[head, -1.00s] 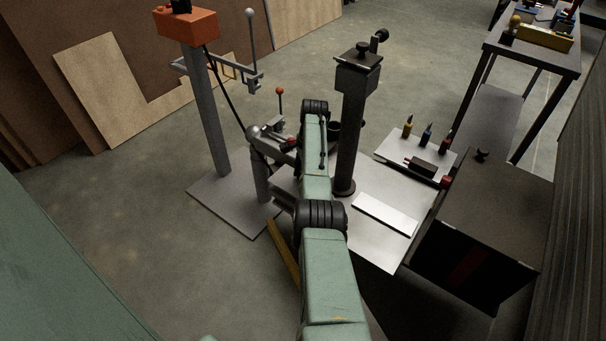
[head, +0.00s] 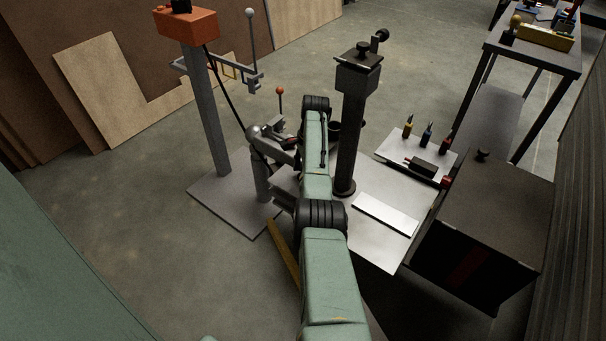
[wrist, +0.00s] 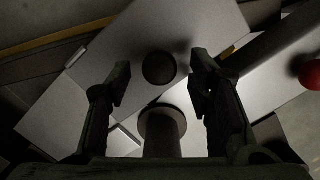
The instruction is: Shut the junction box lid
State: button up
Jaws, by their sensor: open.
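In the wrist view my gripper (wrist: 160,78) is open, with one dark finger on each side of a round black knob (wrist: 159,68). The knob appears over a flat grey panel (wrist: 90,88); I cannot tell whether this is the junction box lid. Nothing is visibly clamped between the fingers. A grey cylinder with a round collar (wrist: 162,122) shows just below the knob. In the head view my green arm hides much of the area around the gripper, and I cannot clearly make out the junction box or its lid angle.
A dark post (head: 349,135) with a crank stands right of my arm. An orange-topped post (head: 207,110) stands left. A dark box with a top knob (head: 490,205) and a tray of tools (head: 395,150) are at right. A red ball (wrist: 311,75) shows at the wrist view's edge.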

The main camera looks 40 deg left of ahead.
notch_tip(320, 180, up, 11)
jog(key=w, duration=0.1)
jog(key=shift+d+f, duration=0.2)
jog(key=shift+d, duration=0.25)
jog(key=shift+w, duration=0.15)
